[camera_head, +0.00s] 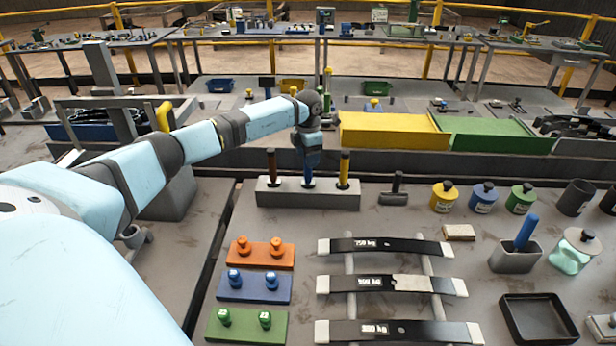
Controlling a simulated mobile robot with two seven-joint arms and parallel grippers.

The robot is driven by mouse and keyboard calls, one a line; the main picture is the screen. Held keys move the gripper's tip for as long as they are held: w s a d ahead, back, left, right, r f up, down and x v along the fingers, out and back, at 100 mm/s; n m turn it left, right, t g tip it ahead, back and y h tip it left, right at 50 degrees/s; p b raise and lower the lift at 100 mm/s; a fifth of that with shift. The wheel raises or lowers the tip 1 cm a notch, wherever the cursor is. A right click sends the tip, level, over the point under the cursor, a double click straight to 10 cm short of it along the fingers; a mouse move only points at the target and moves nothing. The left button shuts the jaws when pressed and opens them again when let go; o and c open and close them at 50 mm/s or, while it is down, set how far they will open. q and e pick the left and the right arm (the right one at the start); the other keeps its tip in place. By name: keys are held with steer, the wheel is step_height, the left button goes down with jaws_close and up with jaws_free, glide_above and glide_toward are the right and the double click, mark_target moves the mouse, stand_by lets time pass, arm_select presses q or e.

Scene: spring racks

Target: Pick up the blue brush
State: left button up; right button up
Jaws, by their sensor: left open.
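A grey block holder (335,200) stands at the back of the near table. It holds three upright handled tools: a dark brown one (271,165) at left, a blue one (308,182) in the middle and a yellow one (344,168) at right. My left gripper (308,160) points down directly over the middle blue one and covers its upper part. I cannot tell whether the jaws touch it. Another blue handle (526,232) leans in a grey cup (515,262) at right. Brush bristles are not clear on either blue tool. My right gripper is not in view.
Orange (259,263), blue (254,297) and green (246,335) knobbed blocks lie front left. Black-and-white spring bars (385,246) lie on a rack. Several small jars, a black tray (537,318) and a grey stamp-like tool (396,190) sit to the right. Yellow (390,132) and green (495,138) bins stand behind.

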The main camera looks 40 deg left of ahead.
arm_select(q)
steer(key=shift+f, duration=0.45)
steer(key=shift+r, duration=0.1)
steer(key=c, duration=1)
